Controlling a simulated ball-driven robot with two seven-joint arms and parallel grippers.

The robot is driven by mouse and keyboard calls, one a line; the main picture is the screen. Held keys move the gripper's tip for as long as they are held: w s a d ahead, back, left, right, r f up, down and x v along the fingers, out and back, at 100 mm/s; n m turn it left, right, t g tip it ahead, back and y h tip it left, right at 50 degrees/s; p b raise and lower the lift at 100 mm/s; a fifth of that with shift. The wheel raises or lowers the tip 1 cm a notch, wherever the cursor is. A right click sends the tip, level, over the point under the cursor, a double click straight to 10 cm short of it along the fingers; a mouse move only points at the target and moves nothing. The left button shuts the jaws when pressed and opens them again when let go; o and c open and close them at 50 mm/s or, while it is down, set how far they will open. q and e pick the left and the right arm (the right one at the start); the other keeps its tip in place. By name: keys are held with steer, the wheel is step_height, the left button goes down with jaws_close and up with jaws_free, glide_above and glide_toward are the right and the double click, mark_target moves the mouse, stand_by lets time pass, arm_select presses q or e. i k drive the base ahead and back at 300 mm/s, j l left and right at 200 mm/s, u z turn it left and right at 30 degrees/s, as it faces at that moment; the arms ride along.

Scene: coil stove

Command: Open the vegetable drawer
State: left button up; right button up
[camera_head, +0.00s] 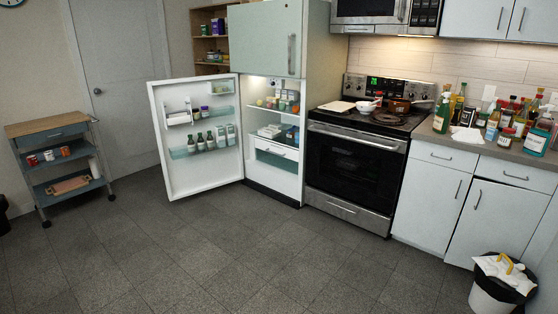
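The fridge (265,45) stands in the middle back with its lower door (155,150) swung wide open to the left. The vegetable drawer (277,149) is the white box with a handle under the lowest visible shelf inside. Its front looks roughly level with the shelf edges, so it appears shut. Packages lie on the shelf just above it. Neither of my grippers shows in the head view.
The open door carries bottles in its racks and reaches out over the floor. A stove (351,165) stands right of the fridge. A rolling cart (58,160) is at the left, a waste bin (497,296) at the lower right. The tiled floor (230,250) in front is clear.

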mark_target(291, 155)
steer(key=i+u, duration=0.3)
steer(key=i, duration=2.3)
steer(key=i+z, duration=0.1)
steer(key=i, duration=0.8)
steer(key=i+j, duration=0.15)
steer(key=i, duration=0.8)
steer(key=i+z, duration=0.25)
steer(key=i, duration=0.2)
steer(key=i+j+z, duration=0.2)
steer(key=i, duration=0.25)
steer(key=i+j+z, duration=0.25)
steer(key=i, duration=0.2)
